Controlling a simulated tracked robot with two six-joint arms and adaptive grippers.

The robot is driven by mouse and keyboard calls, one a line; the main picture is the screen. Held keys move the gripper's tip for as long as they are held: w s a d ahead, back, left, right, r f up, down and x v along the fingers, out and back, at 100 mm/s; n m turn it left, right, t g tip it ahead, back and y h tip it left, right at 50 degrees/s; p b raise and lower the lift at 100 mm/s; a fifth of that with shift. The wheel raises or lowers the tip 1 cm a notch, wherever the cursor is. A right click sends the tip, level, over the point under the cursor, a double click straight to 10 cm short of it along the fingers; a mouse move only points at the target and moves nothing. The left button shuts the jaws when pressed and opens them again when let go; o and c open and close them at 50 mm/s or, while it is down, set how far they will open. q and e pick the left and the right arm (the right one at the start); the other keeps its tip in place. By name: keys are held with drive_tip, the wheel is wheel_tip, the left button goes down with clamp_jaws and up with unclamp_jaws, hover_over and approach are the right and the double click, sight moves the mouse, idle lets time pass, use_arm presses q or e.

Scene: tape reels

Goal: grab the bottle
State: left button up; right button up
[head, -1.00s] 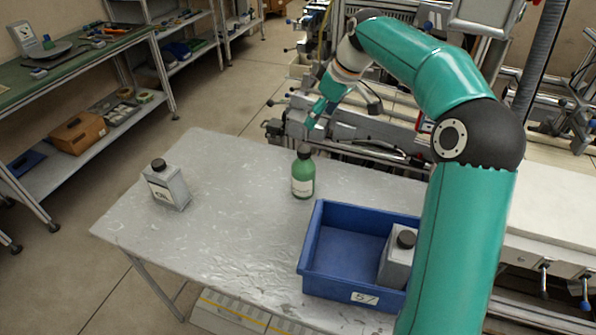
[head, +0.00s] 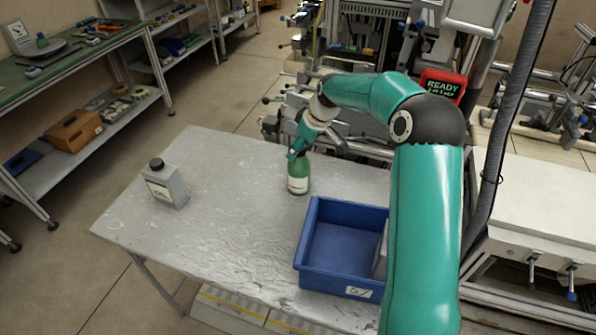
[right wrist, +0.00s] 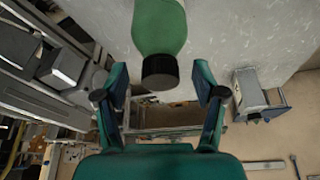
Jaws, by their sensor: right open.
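The green bottle (head: 299,183) with a white label stands upright on the grey table, behind the blue bin. Its cap is hidden by my right gripper (head: 297,150) in the head view. In the right wrist view the green bottle (right wrist: 160,28) and its black cap show at top centre. There my open right gripper (right wrist: 160,92) has one finger to each side of the cap's line, with clear gaps, and holds nothing. My left gripper is not in view.
A grey canister (head: 166,188) with a black cap stands on the table's left part. A blue bin (head: 338,279) sits at the front right, with another canister (head: 380,258) mostly hidden behind my right arm. The table's middle (head: 235,210) is clear.

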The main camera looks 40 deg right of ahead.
drive_tip(key=shift+x, duration=0.75)
drive_tip(key=shift+r, duration=0.1)
clamp_jaws()
